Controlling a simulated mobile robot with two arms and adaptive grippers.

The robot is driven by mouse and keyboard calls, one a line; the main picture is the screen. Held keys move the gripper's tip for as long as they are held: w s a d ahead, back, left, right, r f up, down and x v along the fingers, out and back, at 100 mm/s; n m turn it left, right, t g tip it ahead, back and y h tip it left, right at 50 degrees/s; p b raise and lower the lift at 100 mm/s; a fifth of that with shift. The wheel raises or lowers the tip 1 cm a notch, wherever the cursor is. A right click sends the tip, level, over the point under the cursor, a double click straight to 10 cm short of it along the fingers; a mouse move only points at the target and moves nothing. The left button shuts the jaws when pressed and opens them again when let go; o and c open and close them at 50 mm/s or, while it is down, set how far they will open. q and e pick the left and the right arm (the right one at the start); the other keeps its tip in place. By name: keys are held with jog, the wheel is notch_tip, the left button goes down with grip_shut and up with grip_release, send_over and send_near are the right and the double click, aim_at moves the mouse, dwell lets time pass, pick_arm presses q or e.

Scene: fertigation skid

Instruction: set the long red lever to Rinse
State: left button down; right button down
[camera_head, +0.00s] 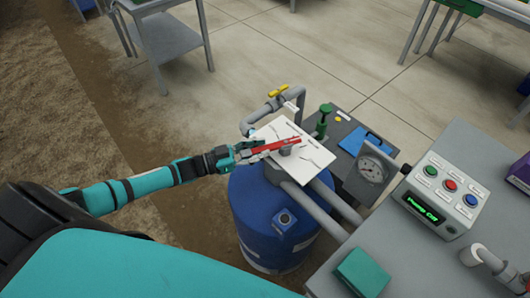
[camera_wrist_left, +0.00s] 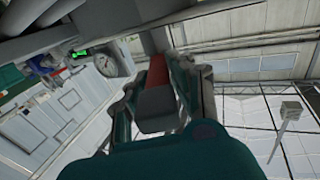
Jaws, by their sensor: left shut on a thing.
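The long red lever (camera_head: 275,146) lies over a white label plate (camera_head: 305,161) on top of a blue tank (camera_head: 249,212). In the head view it points left, toward my arm. The plate's lettering is too small to read. My left gripper (camera_head: 249,151) is at the lever's left end, shut on it. In the left wrist view the red lever (camera_wrist_left: 158,72) runs between the two fingers of my left gripper (camera_wrist_left: 157,100), with a grey end piece nearest the camera. My right gripper is not in view.
A pressure gauge (camera_head: 371,169) and a control box (camera_head: 441,194) reading "Pump Off" stand to the right. A yellow-handled valve (camera_head: 278,91) and a green valve (camera_head: 323,119) stand behind the plate. Grey pipes run beside the tank. Open floor lies to the left.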

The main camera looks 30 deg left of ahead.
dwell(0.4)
pick_arm(q)
jog(key=c, duration=1.2)
grip_release()
jog(key=shift+o, duration=0.2)
jog(key=v, duration=1.2)
jog(key=s+a+f+n+g+y, duration=0.1)
jog(key=s+f+n+y, duration=0.2)
jog(key=f, duration=0.6)
jog(key=s+a+f+n+g+y, duration=0.15)
jog(key=f+y, duration=0.35)
jog(key=f, duration=0.5)
jog(key=s+a+f+n+y, duration=0.1)
jog(key=s+a+f+y, duration=0.2)
jog(key=f, duration=0.6)
jog(key=s+d+f+g, duration=0.3)
jog(key=s+d+f, duration=0.2)
jog(key=s, duration=0.3)
jog(key=s+d+f+g+y, duration=0.1)
jog(key=s+d+f+g, duration=0.2)
jog(key=s, duration=0.6)
jog(key=s+d+f+g, duration=0.3)
jog(key=s+d+f, duration=0.4)
jog(key=s, duration=0.2)
jog(key=shift+s+f+n+y, duration=0.15)
jog(key=shift+f+n+y, duration=0.2)
jog(key=shift+n+y, duration=0.1)
